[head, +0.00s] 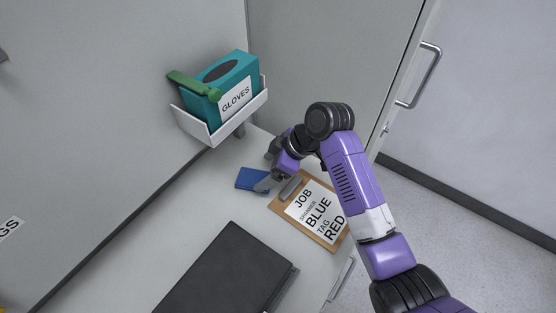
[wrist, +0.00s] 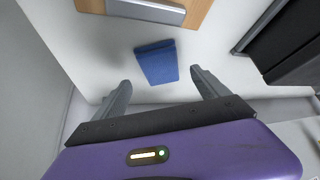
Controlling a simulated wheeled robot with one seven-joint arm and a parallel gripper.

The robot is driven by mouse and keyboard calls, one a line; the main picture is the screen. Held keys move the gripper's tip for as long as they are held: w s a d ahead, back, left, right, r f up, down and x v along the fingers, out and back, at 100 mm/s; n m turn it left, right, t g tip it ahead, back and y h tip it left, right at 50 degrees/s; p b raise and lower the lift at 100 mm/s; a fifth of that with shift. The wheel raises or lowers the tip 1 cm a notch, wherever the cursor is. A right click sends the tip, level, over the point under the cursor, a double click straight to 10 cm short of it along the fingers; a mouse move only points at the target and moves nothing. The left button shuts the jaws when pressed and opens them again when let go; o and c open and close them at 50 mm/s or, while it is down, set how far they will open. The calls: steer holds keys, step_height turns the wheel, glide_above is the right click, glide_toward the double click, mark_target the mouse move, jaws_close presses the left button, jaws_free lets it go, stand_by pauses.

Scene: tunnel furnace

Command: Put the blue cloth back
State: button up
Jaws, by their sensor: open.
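The blue cloth (head: 250,178) lies folded flat on the light grey worktop, just left of the clipboard. In the wrist view the cloth (wrist: 157,62) sits ahead of and between my fingertips, apart from them. My gripper (head: 266,170) is low over the worktop beside the cloth. In the wrist view my gripper (wrist: 160,78) has its two grey fingers spread wide with nothing between them.
A clipboard (head: 328,238) with a printed job sheet lies right of the cloth. A black case (head: 225,275) lies at the front. A white wall holder (head: 196,127) carries a teal gloves box (head: 232,75) with a green object (head: 194,85) across it. Worktop (head: 190,210) left of the cloth is clear.

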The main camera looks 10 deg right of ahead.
steer(key=v, duration=0.7)
steer(key=shift+b, duration=0.45)
steer(key=w+d+r+m+t, duration=0.2)
steer(key=w+r+m+t, duration=0.4)
steer(key=w+t, duration=0.2)
steer(key=s+d+f+m+t+h, duration=0.1)
steer(key=s+d+m+h, duration=0.1)
steer(key=s, duration=1.4)
steer(key=s+d+f+m+t+h, duration=0.1)
steer(key=s+d+m+t+h, duration=0.1)
steer(key=s, duration=1.4)
steer(key=s+d+f+m+t+h, duration=0.1)
steer(key=s+d, duration=0.4)
steer(key=s, duration=1.1)
steer(key=m+h, duration=0.1)
steer(key=m, duration=0.1)
steer(key=shift+d+f+m, duration=0.25)
steer(key=shift+f+m, duration=0.05)
